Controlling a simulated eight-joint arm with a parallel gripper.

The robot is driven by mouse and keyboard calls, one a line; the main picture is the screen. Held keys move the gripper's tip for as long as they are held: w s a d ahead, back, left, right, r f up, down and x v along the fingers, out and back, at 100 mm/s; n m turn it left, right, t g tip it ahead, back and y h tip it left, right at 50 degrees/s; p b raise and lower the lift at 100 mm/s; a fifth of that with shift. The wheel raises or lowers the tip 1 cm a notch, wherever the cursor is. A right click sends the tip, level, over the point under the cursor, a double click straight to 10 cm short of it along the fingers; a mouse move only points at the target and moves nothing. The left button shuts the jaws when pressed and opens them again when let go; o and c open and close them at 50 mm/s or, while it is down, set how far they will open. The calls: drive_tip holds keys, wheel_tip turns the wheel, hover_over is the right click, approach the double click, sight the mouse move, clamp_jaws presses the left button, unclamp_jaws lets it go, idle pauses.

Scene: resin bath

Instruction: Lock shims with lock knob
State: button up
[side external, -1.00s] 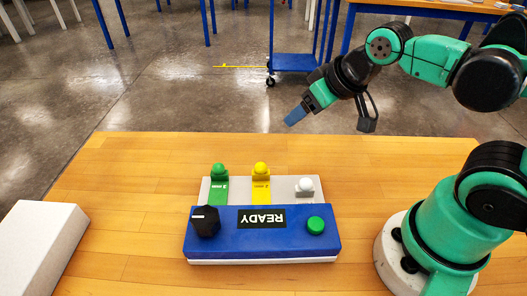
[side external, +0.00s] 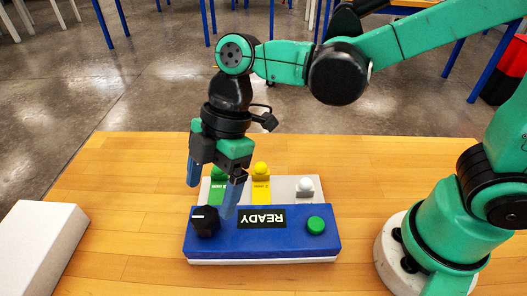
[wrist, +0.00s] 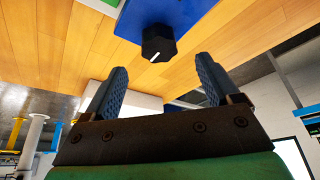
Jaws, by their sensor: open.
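The black lock knob (side external: 205,221) with a white pointer line sits on the left of the blue panel (side external: 275,243) labelled READY. Green (side external: 218,186), yellow (side external: 261,185) and white (side external: 305,187) shims with ball tops stand in a row behind the panel; the green one is partly hidden by a finger. My gripper (side external: 211,195) points down just above and behind the knob, its blue fingers spread apart. In the wrist view the knob (wrist: 158,43) shows beyond the open, empty fingers, roughly between them and not touched.
A round green button (side external: 316,225) is on the right of the panel. A white box (side external: 40,245) lies at the table's left edge. The wooden table (side external: 120,200) is clear between the box and the panel.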

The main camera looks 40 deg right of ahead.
sight(206, 217)
drive_tip(key=shift+x, duration=2.3)
clamp_jaws()
